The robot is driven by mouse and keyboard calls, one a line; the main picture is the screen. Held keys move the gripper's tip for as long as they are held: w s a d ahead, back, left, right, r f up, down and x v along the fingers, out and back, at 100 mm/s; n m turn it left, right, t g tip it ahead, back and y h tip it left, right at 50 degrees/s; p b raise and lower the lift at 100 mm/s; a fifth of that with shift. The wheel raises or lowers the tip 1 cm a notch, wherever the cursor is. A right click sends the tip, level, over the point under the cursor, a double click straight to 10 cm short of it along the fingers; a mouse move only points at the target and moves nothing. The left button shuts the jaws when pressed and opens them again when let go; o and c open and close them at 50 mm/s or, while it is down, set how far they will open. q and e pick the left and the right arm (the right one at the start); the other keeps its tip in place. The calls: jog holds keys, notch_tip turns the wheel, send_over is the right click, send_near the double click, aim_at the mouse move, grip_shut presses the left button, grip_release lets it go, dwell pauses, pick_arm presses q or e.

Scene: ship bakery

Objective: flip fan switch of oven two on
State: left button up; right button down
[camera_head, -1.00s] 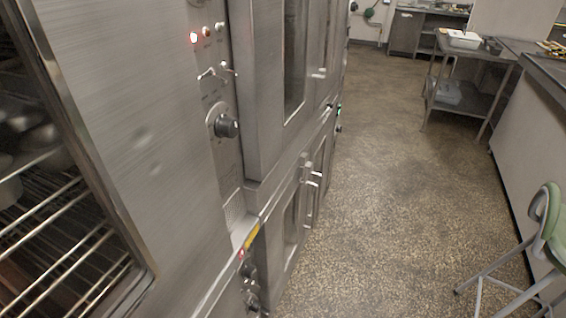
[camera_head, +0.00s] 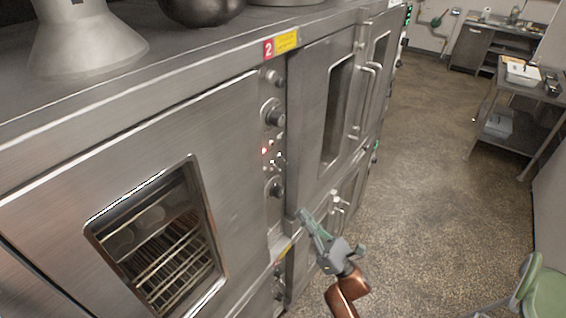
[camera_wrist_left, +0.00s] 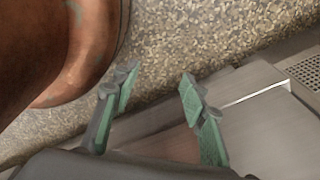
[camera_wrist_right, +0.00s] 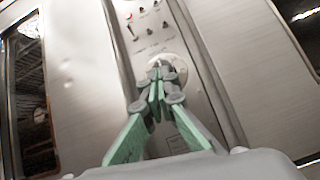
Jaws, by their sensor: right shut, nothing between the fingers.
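The oven marked with a red "2" label (camera_head: 268,48) has a narrow control strip (camera_head: 272,140) with knobs, a lit red light and small toggle switches (camera_head: 275,160). The switches are too small in the head view to tell which is the fan switch or its position. My right gripper (camera_head: 303,217) is shut and empty, right of and below the lower knob (camera_head: 275,187). In the right wrist view its fingertips (camera_wrist_right: 157,75) overlap the knob (camera_wrist_right: 172,70), below the toggles (camera_wrist_right: 150,32); contact is unclear. My left gripper (camera_wrist_left: 150,98) is open and empty in the left wrist view.
A glass-windowed oven door (camera_head: 165,240) lies left of the strip, and another door with a projecting handle (camera_head: 368,95) lies right. A metal funnel-shaped piece (camera_head: 85,40) stands on top. The speckled floor (camera_head: 420,170) is open to the right; a green stool (camera_head: 540,290) stands there.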

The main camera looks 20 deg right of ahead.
aim_at(277, 167)
pick_arm(q)
jog(key=shift+s+r+g+p, duration=0.3)
jog(key=shift+s+r+p, duration=0.1)
jog(key=shift+s+r, duration=0.2)
pick_arm(e)
jog(key=r+n, duration=0.1)
jog(key=r+n+y, duration=0.1)
jog(key=r, duration=0.1)
jog(key=shift+w+a+r, duration=0.2)
jog(key=shift+r, duration=0.05)
jog(key=shift+r, duration=0.1)
jog(key=p+x, duration=0.2)
jog(key=x, duration=0.6)
jog(key=shift+w+a+r, duration=0.15)
jog(key=shift+a+r, duration=0.05)
jog(key=shift+r, duration=0.05)
pick_arm(q)
jog(key=shift+w+r+p, duration=0.15)
jog(key=shift+r, duration=0.5)
jog(key=shift+w+r+p, duration=0.15)
jog(key=shift+r, duration=0.5)
pick_arm(e)
jog(key=shift+w+a+r, duration=0.3)
jog(key=shift+w, duration=0.1)
